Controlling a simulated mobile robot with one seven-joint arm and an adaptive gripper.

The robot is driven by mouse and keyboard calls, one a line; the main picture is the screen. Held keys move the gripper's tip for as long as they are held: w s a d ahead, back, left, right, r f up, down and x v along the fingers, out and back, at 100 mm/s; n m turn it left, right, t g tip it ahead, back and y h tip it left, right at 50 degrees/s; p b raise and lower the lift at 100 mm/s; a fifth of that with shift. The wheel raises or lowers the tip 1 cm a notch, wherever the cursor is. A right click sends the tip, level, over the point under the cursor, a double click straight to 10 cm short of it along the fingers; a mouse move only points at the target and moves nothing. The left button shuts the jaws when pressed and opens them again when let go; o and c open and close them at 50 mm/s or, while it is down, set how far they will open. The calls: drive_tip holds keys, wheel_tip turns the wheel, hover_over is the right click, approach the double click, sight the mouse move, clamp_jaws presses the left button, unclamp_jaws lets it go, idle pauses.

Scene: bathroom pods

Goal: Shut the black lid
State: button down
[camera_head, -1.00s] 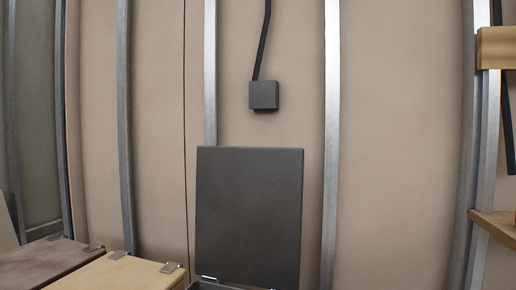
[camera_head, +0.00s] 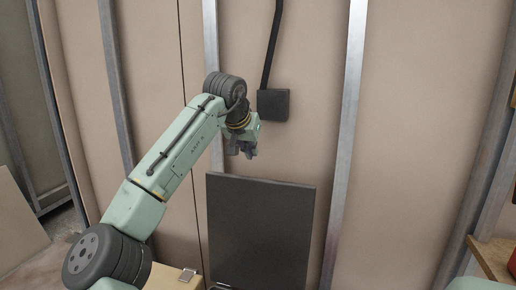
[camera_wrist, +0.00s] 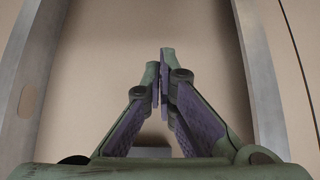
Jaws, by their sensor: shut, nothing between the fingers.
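The black lid (camera_head: 260,232) stands open and upright in the head view, a flat dark panel in front of the wall. A hinge shows at its lower edge, and the box under it is mostly cut off by the frame's bottom. My gripper (camera_head: 243,152) is above the lid's top edge, toward its left half, and apart from it in the picture. In the wrist view my gripper (camera_wrist: 162,55) is shut and empty, its fingertips together against the beige wall. The lid cannot be made out clearly in the wrist view.
A dark wall box (camera_head: 273,105) with a black cable hangs just right of my gripper. Metal studs (camera_head: 343,140) run up the beige wall. A closed tan lid (camera_head: 172,278) lies at lower left. A wooden shelf (camera_head: 495,258) is at the right edge.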

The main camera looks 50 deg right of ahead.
sight(265, 179)
drive_tip(key=s+r+g+y+p, duration=0.1)
drive_tip(key=s+r+y+p, duration=0.1)
drive_tip(key=s+y, duration=0.15)
drive_tip(key=shift+h, duration=0.35)
drive_tip(key=p+x, duration=0.1)
drive_tip(key=x, duration=0.2)
drive_tip(key=s+p+x, duration=0.1)
drive_tip(key=x, duration=0.6)
drive_tip(key=shift+s+d+f+p, duration=0.1)
drive_tip(key=shift+d+f+p, duration=0.3)
drive_tip(key=shift+d, duration=0.1)
drive_tip(key=a, duration=0.1)
drive_tip(key=s+a, duration=0.2)
drive_tip(key=shift+a+f+p, duration=0.1)
drive_tip(key=shift+a+p, duration=0.25)
